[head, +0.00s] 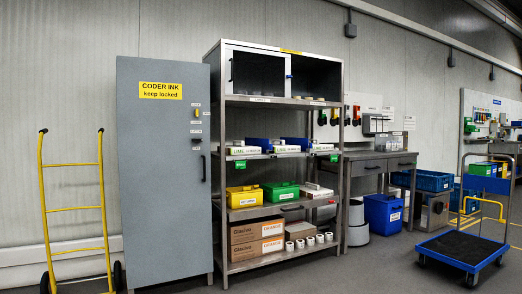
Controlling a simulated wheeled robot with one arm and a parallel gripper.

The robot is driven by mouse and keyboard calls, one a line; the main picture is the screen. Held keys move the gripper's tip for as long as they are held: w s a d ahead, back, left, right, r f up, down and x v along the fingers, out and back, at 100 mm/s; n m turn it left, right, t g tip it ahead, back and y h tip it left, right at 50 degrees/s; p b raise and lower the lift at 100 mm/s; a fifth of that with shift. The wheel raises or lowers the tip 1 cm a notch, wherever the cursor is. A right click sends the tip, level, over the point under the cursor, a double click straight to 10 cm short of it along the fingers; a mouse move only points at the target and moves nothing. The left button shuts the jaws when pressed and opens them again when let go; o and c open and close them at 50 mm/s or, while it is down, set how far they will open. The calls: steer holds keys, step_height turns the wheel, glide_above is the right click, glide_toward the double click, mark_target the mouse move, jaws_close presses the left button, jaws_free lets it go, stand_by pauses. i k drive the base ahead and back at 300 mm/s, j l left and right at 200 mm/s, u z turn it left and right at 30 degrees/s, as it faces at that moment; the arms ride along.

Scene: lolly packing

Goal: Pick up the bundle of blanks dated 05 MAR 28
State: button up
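No date reading 05 MAR 28 can be made out, so I cannot tell which thing is the bundle of blanks. White pieces with small print, some with green lettering (245,150), lie along the middle shelf of the metal rack (340,219), in front of blue bins (258,143). A white stack (316,191) lies on the shelf below, right of a green box (281,192) and a yellow box (245,197). My gripper is not in view.
A grey cabinet (165,190) marked "CODER INK keep locked" stands left of the rack, beside a yellow hand truck (72,209). Cardboard boxes (257,241) and white rolls fill the bottom shelf. A blue trolley (462,249) stands right. The floor (370,270) before the rack is clear.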

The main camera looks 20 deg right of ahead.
mark_target(279, 148)
steer(key=i+l+z, duration=0.25)
steer(key=i, duration=0.5)
steer(key=i+l+z, duration=0.25)
steer(key=i, duration=0.5)
steer(key=i+l+z, duration=0.2)
steer(key=i, duration=0.6)
